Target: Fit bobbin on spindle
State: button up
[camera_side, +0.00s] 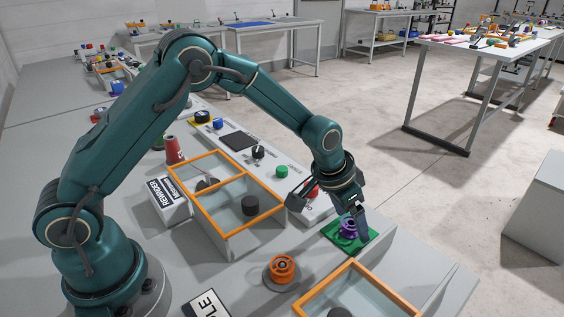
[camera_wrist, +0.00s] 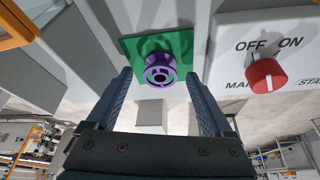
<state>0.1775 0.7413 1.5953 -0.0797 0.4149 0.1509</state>
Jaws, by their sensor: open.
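A purple bobbin (camera_side: 347,228) stands on a green square pad (camera_side: 333,238) at the right edge of the worktable. In the wrist view the purple bobbin (camera_wrist: 160,70) shows its ring-shaped end, on the green pad (camera_wrist: 184,44). My gripper (camera_side: 328,220) is at the pad. Its fingers are apart, and the bobbin appears between their tips in the wrist view (camera_wrist: 159,76); I see no clear contact. An orange spool (camera_side: 282,268) sits on a round grey base (camera_side: 270,283) in front of the pad. I cannot make out a bare spindle.
An orange-framed, clear-topped box (camera_side: 240,239) stands left of my gripper. Another orange frame (camera_side: 375,272) is at the front. A control panel with a red knob (camera_wrist: 265,76) lies beside the pad.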

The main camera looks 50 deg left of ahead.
grip_shut()
jog(key=shift+r, duration=0.15)
notch_tip(320, 180, up, 4)
jog(key=shift+r, duration=0.2)
jog(key=s+a+r+n, duration=0.1)
jog(key=s+a+r, duration=0.1)
jog(key=a, duration=0.5)
jog(key=s+a+r+n+y, duration=0.1)
jog(key=s+a+n, duration=0.1)
jog(key=s+a, duration=0.2)
jog(key=s+a+r+n, duration=0.2)
jog(key=s+a, duration=0.1)
jog(key=a, duration=0.8)
jog(key=shift+s+a+r+y, duration=0.1)
jog(key=shift+s+r+y, duration=0.05)
jog(key=shift+r+y, duration=0.25)
jog(key=s+a+n+y, duration=0.1)
jog(key=s+a+n, duration=0.3)
jog(key=s+a, duration=0.2)
jog(key=shift+a+r+y, duration=0.3)
jog(key=shift+a+r, duration=0.05)
jog(key=shift+a, duration=0.4)
jog(key=shift+s, duration=0.1)
